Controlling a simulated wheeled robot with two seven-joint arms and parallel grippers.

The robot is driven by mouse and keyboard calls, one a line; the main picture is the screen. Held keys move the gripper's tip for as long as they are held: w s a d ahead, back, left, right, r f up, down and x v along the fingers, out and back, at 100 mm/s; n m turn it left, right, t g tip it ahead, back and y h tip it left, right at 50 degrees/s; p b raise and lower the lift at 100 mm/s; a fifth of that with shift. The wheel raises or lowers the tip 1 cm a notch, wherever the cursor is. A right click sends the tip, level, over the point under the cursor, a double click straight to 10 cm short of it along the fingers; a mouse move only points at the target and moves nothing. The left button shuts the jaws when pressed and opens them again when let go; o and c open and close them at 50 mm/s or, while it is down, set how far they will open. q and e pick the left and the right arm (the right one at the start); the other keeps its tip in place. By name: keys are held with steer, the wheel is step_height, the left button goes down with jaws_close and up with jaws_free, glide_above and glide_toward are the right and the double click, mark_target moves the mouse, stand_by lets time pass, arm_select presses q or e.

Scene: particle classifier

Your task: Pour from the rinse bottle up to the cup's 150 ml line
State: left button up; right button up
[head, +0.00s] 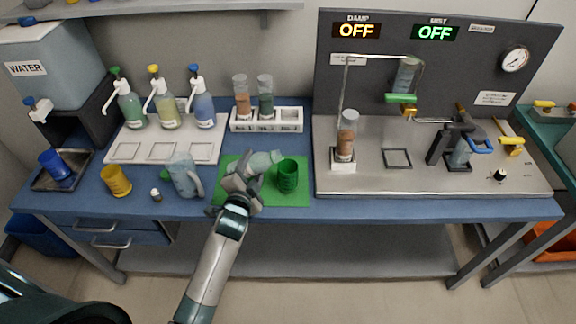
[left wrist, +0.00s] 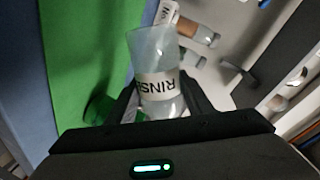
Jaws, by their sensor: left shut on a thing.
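The rinse bottle (head: 262,161) is pale and translucent. It is tipped far over, almost lying, above the green mat (head: 262,196). My left gripper (head: 243,178) is shut on it. In the left wrist view the bottle (left wrist: 153,50) shows its RINSE label between the fingers. The green cup (head: 288,178) stands upright on the mat, just right of the bottle, whose right end is close to the cup's rim. Part of the cup shows in the left wrist view (left wrist: 99,108). I cannot make out the 150 ml line, the liquid level or a stream. My right gripper is not in view.
A clear jug (head: 184,176) stands left of the mat, near a small vial (head: 156,195) and a yellow cup (head: 116,181). Behind are pump bottles (head: 166,111) and a white rack (head: 287,123) with two tubes. The panel rig (head: 420,180) stands to the right.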

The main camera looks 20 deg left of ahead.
mark_target(253, 157)
arm_select(q)
steer(key=shift+a+r+m+y+p, duration=0.15)
steer(key=shift+r+m+y+p, duration=0.15)
steer(key=shift+r+m+p, duration=0.45)
stand_by(1.1)
steer(key=shift+d+r+m+g+p, duration=0.15)
steer(key=shift+d+r+m+p, duration=0.05)
steer(key=shift+r+m+p, duration=0.25)
steer(key=shift+d+r+m+g+p, duration=0.15)
steer(key=shift+r+m+p, duration=0.25)
steer(key=shift+r, duration=0.05)
stand_by(1.2)
steer(key=shift+r+m+y+p, duration=0.4)
steer(key=shift+p, duration=0.25)
stand_by(1.4)
steer(key=shift+f, duration=0.1)
steer(key=f+n+b, duration=0.1)
steer(key=f+b, duration=0.1)
steer(key=b, duration=0.1)
steer(key=shift+a+f, duration=0.1)
steer(key=shift+a, duration=0.1)
steer(key=shift+s+a+f+n+h+b, duration=0.1)
steer(key=shift+a+f+n+h+b, duration=0.15)
steer(key=shift+n+b, duration=0.25)
steer(key=shift+r, duration=0.3)
steer(key=shift+d, duration=0.1)
